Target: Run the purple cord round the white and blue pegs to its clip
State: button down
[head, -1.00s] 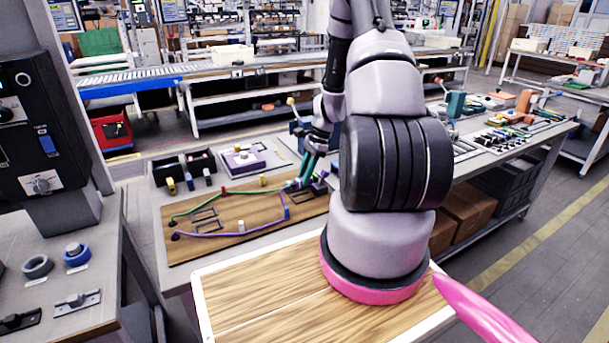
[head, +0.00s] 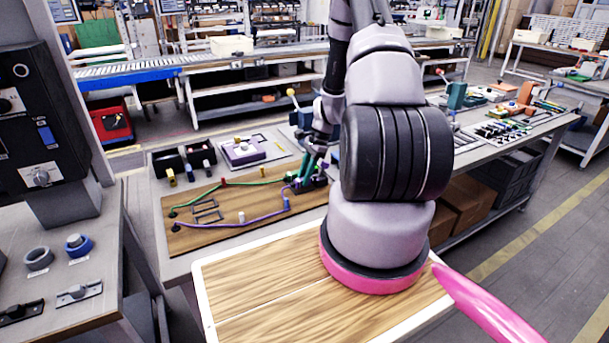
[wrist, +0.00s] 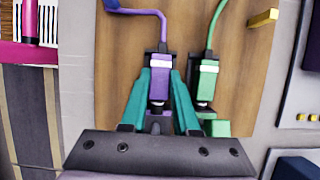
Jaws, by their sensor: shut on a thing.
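The purple cord (head: 225,224) lies on the wooden board from a black anchor at its left end. It passes on the near side of the white peg (head: 241,216) to the blue peg (head: 286,203), then bends toward my gripper. In the wrist view, the purple cord (wrist: 140,12) leaves the blue peg (wrist: 112,4) and enters its purple plug (wrist: 158,82). My gripper (wrist: 160,88), with teal fingers, is shut on this plug. The plug lies at a black clip (wrist: 157,50); whether it is fully seated I cannot tell. The fingertips are partly hidden in the head view.
A green cord (head: 250,184) runs past a red peg (head: 223,181); its green plug (wrist: 208,80) sits close right of my gripper in another clip. A yellow peg (wrist: 263,18) stands at right.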

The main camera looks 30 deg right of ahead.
jog(key=shift+f, duration=0.65)
dwell(0.3)
jog(key=c, duration=0.6)
grip_release()
jog(key=v, duration=1)
jog(key=shift+d+r, duration=0.15)
jog(key=shift+r, duration=0.25)
jog(key=shift+r, duration=0.1)
